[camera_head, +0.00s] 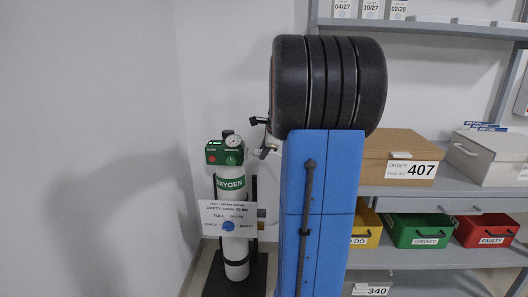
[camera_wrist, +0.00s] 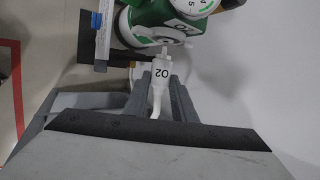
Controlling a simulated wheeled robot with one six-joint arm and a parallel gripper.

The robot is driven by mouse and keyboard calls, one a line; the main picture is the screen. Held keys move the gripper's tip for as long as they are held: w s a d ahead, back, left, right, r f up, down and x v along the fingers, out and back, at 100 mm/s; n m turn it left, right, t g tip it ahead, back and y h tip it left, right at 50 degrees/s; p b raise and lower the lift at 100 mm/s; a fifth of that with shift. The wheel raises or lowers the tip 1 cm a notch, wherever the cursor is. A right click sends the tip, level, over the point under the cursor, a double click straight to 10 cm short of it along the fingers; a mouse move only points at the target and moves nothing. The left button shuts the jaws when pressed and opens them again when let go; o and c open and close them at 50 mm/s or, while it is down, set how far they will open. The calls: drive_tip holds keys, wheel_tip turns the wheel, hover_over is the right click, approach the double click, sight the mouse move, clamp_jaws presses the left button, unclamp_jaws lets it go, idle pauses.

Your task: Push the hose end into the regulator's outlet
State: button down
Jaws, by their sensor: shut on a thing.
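The green regulator (camera_head: 225,152) with its round gauge sits on top of the white oxygen cylinder (camera_head: 233,190). In the wrist view the regulator (camera_wrist: 152,18) is at the top, with its pale outlet (camera_wrist: 166,46) pointing down toward the hose end. My gripper (camera_wrist: 161,78) is shut on the white hose end (camera_wrist: 160,84), marked O2, whose tip lines up closely with the outlet. I cannot tell whether tip and outlet touch or overlap. In the head view my gripper (camera_head: 267,148) is just right of the regulator, partly hidden by my arm.
A sign (camera_head: 228,218) hangs on the cylinder, which stands in a dark stand. At right, a grey shelf (camera_head: 450,187) holds a brown box (camera_head: 395,150), a white box (camera_head: 488,155) and coloured bins (camera_head: 418,230). A bare wall is at left.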

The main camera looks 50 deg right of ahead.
drive_tip(key=shift+w+a, duration=0.75)
drive_tip(key=shift+w, duration=0.1)
idle(1.2)
drive_tip(key=c, duration=1.4)
unclamp_jaws()
drive_tip(key=v, duration=1.7)
drive_tip(key=shift+s+a+r, duration=0.1)
drive_tip(key=shift+s+r, duration=0.05)
drive_tip(key=shift+r, duration=0.05)
